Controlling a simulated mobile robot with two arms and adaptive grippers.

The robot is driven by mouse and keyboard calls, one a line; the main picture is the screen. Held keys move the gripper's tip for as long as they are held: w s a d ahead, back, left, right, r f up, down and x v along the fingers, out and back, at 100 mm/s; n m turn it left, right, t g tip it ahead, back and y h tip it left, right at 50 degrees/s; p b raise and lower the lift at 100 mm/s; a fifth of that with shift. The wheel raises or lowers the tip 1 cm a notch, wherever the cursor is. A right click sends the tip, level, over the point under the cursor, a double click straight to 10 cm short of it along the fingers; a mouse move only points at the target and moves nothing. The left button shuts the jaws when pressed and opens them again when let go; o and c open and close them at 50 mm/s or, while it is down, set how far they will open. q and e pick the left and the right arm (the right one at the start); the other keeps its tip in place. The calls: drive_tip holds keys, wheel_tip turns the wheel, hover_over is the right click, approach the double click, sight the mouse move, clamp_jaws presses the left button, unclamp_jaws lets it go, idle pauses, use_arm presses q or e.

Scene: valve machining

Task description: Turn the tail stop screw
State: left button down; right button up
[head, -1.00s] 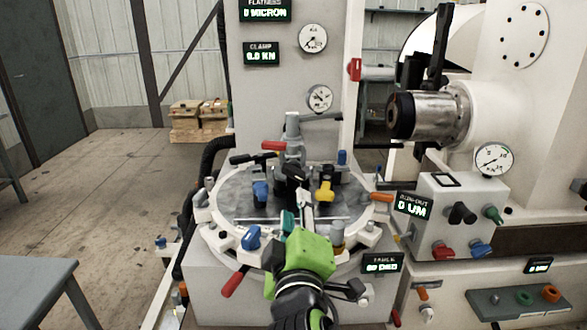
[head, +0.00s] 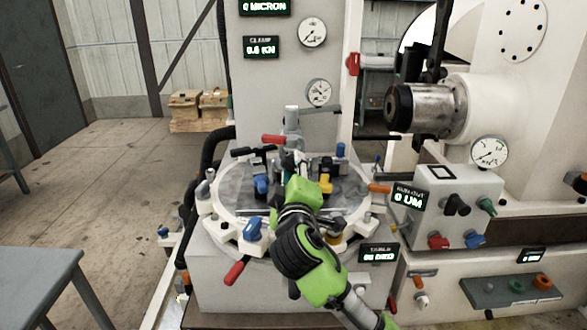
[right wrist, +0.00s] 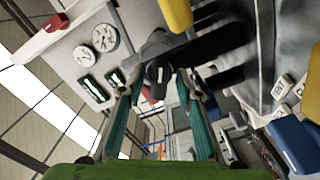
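The round fixture table (head: 225,195) stands in the middle of the head view, with black, blue and yellow handled parts on it. My right gripper (head: 297,168) reaches over its centre and hides part of the fittings. In the right wrist view its two teal fingers (right wrist: 158,88) are apart. A dark knob-like part (right wrist: 157,73) shows between and beyond the tips; I cannot tell if they touch it. No label shows which part is the tail stop screw. My left gripper is not in view.
A red handle (head: 274,139) and a grey post (head: 292,118) stand behind the gripper. A blue knob (head: 252,228) is at the table's front. A spindle (head: 430,107) juts in at right, above a control box (head: 455,205). The left floor is open.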

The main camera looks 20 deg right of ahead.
clamp_jaws()
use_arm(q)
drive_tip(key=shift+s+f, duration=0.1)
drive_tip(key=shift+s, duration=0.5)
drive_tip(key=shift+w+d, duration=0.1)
use_arm(e)
drive_tip(key=shift+s, duration=0.1)
drive_tip(key=m+b, duration=0.1)
drive_tip(key=m, duration=0.1)
drive_tip(key=shift+f+m, duration=0.15)
drive_tip(key=shift+m, duration=0.15)
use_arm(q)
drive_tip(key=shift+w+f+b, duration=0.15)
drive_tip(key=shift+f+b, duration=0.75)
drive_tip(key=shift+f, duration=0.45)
use_arm(e)
drive_tip(key=shift+m, duration=2.6)
